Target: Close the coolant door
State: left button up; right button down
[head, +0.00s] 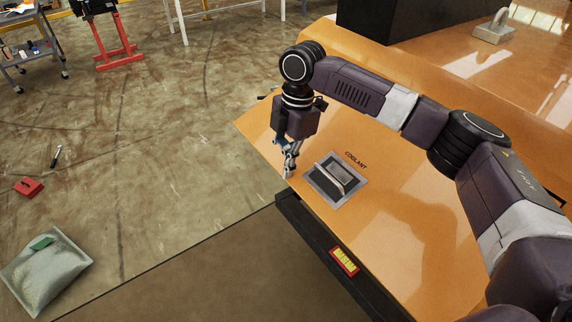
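The coolant door (325,176) is a small grey flap in a square metal frame (349,196), set in the orange panel (400,235) beside the printed word COOLANT. The flap stands up at a tilt from its frame, so the door is open, and part of the dark recess shows behind it. My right gripper (288,174) points down just left of the frame, apart from the flap as far as I can see. Its fingers look close together and hold nothing visible, but their gap is too small to judge. My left gripper is not in view.
A red and yellow label (344,261) is on the dark edge below the panel. A black box-shaped block (410,22) and a grey handle (493,27) are at the back right. A grey-green bag (45,275) and a red box (28,187) lie on the floor at left.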

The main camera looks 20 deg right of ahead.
jog(key=w+d+f+t+h+b, duration=0.1)
jog(key=w+d+f+h, duration=0.2)
jog(key=f, duration=0.5)
jog(key=d+f+t+h+b, duration=0.1)
jog(key=d+f+h+b, duration=0.15)
jog(key=d+f, duration=0.5)
jog(key=w+d+f+t+h+b, duration=0.1)
jog(key=w+d+f+h+b, duration=0.2)
jog(key=d, duration=0.4)
jog(key=w+d+f+t+h+b, duration=0.1)
jog(key=w+d+f+h+b, duration=0.2)
jog(key=d, duration=0.4)
notch_tip(320, 180, down, 2)
jog(key=shift+d+f+t+h, duration=0.3)
jog(key=shift+d+h, duration=0.1)
jog(key=shift+h, duration=0.15)
